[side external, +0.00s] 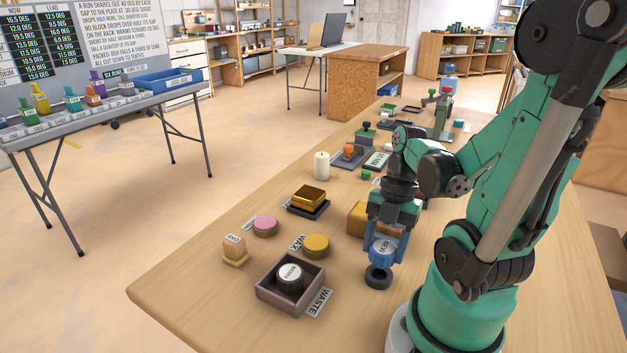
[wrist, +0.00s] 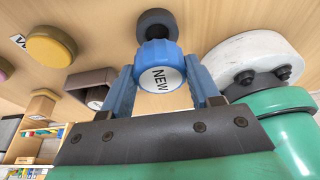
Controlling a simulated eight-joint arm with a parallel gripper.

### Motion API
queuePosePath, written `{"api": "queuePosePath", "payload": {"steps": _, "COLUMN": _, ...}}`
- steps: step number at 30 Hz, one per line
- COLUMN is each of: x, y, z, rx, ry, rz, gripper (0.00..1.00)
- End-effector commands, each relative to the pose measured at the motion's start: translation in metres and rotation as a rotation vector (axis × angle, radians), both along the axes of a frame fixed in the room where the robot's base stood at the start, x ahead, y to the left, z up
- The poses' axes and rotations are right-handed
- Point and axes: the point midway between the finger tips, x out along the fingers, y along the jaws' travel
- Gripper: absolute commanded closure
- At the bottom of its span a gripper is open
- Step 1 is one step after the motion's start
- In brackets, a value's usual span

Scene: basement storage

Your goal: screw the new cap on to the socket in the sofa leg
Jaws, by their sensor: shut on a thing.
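The new cap (side external: 383,246) is blue with a white label reading NEW. It also shows in the wrist view (wrist: 158,72). My gripper (side external: 385,240) is shut on it, with one blue finger on each side. A dark round part (side external: 378,277) is at the cap's lower end, above or touching the bench; I cannot tell which. A tan wooden block (side external: 358,219), perhaps the sofa leg, lies behind my gripper and is partly hidden. I cannot make out its socket. A dark cap (side external: 290,279) with a white label sits in the waste tray (side external: 266,293).
Left of my gripper stand a yellow wax tin (side external: 316,246), a pink disc (side external: 265,225), a small tan block (side external: 235,248) and a gold block (side external: 308,196) on a dark base. A white candle (side external: 321,166) stands farther back. The bench's front left corner is bare.

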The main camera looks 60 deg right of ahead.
Motion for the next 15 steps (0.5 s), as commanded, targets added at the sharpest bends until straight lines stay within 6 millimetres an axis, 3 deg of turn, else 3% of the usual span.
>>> {"api": "queuePosePath", "payload": {"steps": 15, "x": 0.000, "y": 0.000, "z": 0.039, "rx": 0.000, "ry": 0.000, "rz": 0.000, "gripper": 1.00}}
